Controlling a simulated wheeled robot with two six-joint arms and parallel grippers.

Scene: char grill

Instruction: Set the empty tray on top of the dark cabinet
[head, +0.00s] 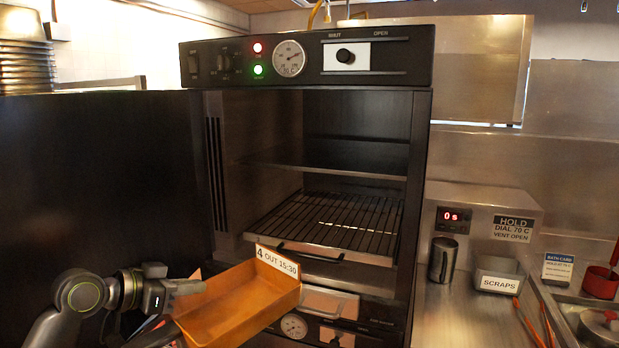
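An empty orange tray (240,305) with a white label reading "4 OUT 15:30" is in the air, low in front of the dark cabinet (308,58). The tray looks tilted, and its inside is bare. My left gripper (194,288) is at the tray's left side and appears shut on its wall; the exact contact is small and partly hidden. The cabinet has a control panel along its upper front. Its upper chamber is open, with a wire rack (340,222) and a shelf above it. The cabinet's top surface is barely visible. My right gripper is not in view.
A dark open door (95,185) fills the left side. A stack of dark trays (25,58) stands at upper left. On the right, a steel counter holds a metal cup (442,260), a scraps bin (498,276) and red-handled utensils. A yellow hose rises behind the cabinet top.

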